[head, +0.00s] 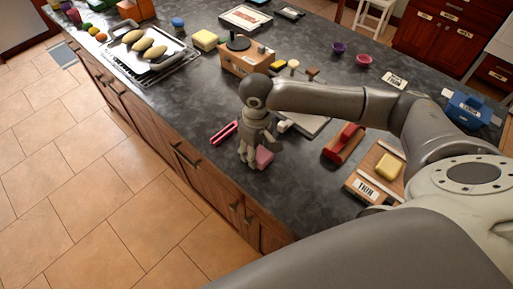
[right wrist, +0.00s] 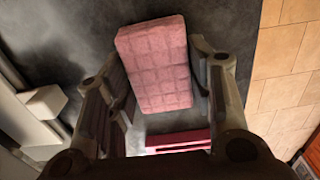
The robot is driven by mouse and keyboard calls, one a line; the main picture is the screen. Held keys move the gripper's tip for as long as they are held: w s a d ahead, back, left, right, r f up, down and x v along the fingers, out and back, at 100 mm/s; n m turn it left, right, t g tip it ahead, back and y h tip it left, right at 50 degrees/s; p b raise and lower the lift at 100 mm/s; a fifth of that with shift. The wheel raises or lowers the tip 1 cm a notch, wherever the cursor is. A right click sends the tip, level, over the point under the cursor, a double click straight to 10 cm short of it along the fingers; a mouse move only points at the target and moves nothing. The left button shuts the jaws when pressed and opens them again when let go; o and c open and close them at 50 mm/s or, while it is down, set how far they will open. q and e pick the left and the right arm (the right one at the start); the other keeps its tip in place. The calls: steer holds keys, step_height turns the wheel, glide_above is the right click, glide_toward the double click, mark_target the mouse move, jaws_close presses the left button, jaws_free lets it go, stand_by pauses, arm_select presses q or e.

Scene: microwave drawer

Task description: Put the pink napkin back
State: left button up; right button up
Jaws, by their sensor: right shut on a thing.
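The pink napkin (head: 264,157) is a small pink block with a grid-like surface. In the right wrist view the napkin (right wrist: 155,65) lies between the two fingers of my right gripper (right wrist: 165,85). In the head view my right gripper (head: 256,158) points down at the counter's front edge side, shut on the napkin, and partly hides it. Whether the napkin touches the counter is hard to tell. My left gripper is not in view.
A pink-red tong-like object (head: 222,132) lies just left of the gripper; a wooden box (head: 240,62) stands behind. A red-handled block (head: 344,144) and a wooden board with a yellow block (head: 389,167) lie right.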

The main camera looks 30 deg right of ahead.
steer(key=o, duration=1)
steer(key=shift+f, duration=0.15)
step_height(320, 180, up, 12)
steer(key=shift+r+b, duration=0.2)
steer(key=shift+b, duration=0.7)
